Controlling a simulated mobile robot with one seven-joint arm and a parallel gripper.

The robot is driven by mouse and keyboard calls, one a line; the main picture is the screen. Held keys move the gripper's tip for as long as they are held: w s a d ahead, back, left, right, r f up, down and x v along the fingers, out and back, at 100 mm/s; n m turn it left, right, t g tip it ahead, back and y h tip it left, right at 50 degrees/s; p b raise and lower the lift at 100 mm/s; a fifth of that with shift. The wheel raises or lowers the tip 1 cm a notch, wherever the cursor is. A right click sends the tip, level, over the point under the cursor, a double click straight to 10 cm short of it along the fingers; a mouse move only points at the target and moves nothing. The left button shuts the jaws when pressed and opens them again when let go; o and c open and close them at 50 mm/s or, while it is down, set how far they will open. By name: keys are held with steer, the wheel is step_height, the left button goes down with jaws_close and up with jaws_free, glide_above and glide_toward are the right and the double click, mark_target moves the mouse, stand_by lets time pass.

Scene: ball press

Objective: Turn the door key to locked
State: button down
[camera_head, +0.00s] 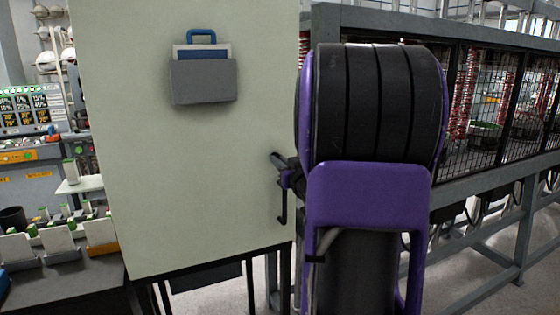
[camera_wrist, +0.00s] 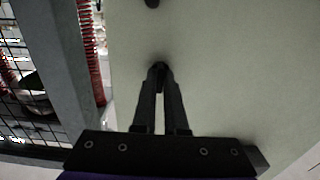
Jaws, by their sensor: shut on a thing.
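The door (camera_head: 180,140) is a pale grey-green panel filling the left and middle of the head view. In the wrist view, the door (camera_wrist: 230,75) faces my gripper. My gripper (camera_wrist: 162,78) has its two black fingers closed together at the tips on the door key (camera_wrist: 159,66), a small dark piece against the door. The fingers cover most of the key, so its turn angle cannot be told.
A dark handle (camera_head: 278,157) shows at the door's right edge. A grey document holder with a blue clip (camera_head: 203,80) hangs on the door. A mesh cage (camera_head: 505,95) with red coils stands to the right. A bench with trays (camera_head: 60,250) is at lower left.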

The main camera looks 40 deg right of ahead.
steer(key=shift+r, duration=0.1)
stand_by(0.4)
steer(key=c, duration=1)
jaws_free()
steer(key=shift+o, duration=0.2)
steer(key=shift+s, duration=0.1)
